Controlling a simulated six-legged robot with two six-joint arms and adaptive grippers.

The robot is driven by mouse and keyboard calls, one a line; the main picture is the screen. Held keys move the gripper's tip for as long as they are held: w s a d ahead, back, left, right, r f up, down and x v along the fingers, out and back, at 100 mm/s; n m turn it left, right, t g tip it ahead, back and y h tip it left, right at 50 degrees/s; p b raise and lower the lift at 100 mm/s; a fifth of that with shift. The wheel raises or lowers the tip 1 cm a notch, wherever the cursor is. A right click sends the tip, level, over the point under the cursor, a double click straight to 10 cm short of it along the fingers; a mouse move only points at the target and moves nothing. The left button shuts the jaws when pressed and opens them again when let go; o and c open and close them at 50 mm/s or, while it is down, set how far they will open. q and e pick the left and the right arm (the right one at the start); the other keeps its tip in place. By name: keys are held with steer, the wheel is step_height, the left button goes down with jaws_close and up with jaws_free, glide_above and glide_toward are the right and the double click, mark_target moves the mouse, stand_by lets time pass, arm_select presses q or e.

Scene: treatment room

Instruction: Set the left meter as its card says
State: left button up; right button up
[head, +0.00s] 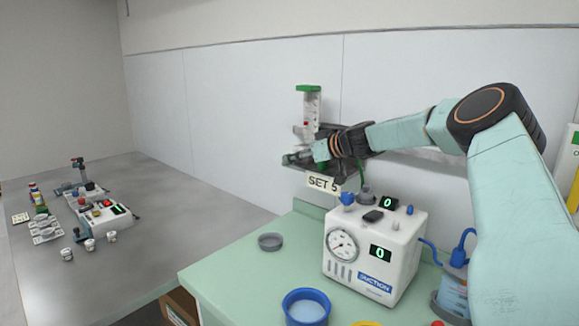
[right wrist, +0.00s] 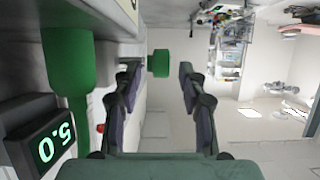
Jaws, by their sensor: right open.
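The meter (head: 312,108) is a clear upright tube with a green top, mounted on the wall above the green counter. Its card (head: 323,183) hangs below and reads SET 5. In the right wrist view a lit display (right wrist: 52,146) reads 5.0, beside a green fitting (right wrist: 67,60). My right gripper (head: 306,152) is at the meter's lower part and hides some of it. In the right wrist view, the right gripper (right wrist: 158,72) is open, with a green knob (right wrist: 160,63) in line between its fingertips and gaps on both sides. My left gripper is out of view.
A white suction unit (head: 360,265) with a gauge and displays reading 0 stands on the counter (head: 235,275) below my right arm. A blue-rimmed bowl (head: 306,306) and a grey dish (head: 270,241) are near it. A grey table (head: 160,215) with small items is at left.

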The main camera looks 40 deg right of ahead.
steer(key=shift+b+x, duration=0.45)
steer(key=shift+x, duration=1.1)
steer(key=shift+s+r, duration=0.1)
steer(key=shift+c, duration=0.3)
steer(key=shift+c, duration=0.7)
jaws_close()
